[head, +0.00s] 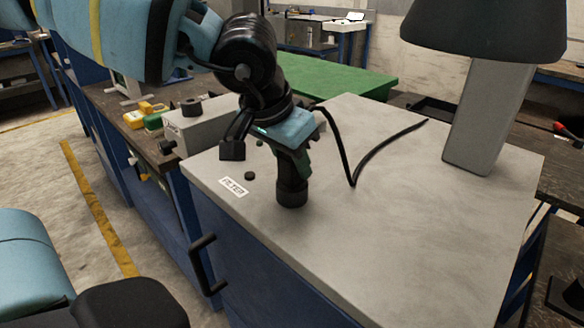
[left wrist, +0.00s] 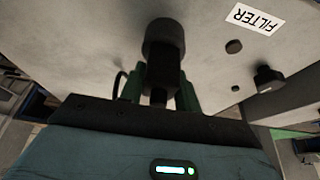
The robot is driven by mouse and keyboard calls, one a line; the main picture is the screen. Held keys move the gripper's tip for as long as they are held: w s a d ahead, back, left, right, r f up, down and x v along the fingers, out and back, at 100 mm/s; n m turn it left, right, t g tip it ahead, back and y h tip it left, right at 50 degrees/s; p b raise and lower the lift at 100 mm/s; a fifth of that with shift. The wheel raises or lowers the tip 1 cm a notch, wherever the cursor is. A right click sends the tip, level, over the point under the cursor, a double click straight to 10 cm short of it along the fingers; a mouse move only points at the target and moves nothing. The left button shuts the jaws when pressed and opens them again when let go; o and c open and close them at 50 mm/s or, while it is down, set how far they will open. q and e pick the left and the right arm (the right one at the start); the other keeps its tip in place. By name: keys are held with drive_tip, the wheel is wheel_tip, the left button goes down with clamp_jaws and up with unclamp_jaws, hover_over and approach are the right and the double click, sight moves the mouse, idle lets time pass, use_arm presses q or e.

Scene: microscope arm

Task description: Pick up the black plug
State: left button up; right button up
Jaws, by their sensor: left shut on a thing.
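My left gripper (head: 292,160) reaches in from the upper left, pointing down over the grey tabletop. Its green-edged fingers are shut on the black plug (head: 291,191), whose thick round end sticks out below them. In the left wrist view the plug (left wrist: 162,42) stands out between the two green fingers of the gripper (left wrist: 160,92). A black cable (head: 352,165) runs from behind the gripper to the right across the tabletop. I cannot tell whether the plug's lower end touches the surface. The right gripper is not in view.
A white FILTER label (head: 233,187) and a small black disc (head: 249,176) are left of the plug on the grey tabletop (head: 400,240). A tall grey stand with a dark shade (head: 486,115) is at the right. The front of the top is clear.

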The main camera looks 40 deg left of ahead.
use_arm(q)
drive_tip(key=shift+r, duration=0.1)
drive_tip(key=shift+r, duration=0.5)
drive_tip(key=r, duration=0.2)
drive_tip(key=shift+s+a+r, duration=0.3)
drive_tip(key=shift+a, duration=0.05)
drive_tip(key=s+a+r, duration=0.1)
drive_tip(key=s+a, duration=0.8)
drive_tip(key=a, duration=0.2)
drive_tip(key=shift+s+a+b, duration=0.2)
drive_tip(key=shift+s+b, duration=0.15)
drive_tip(key=shift+r, duration=0.1)
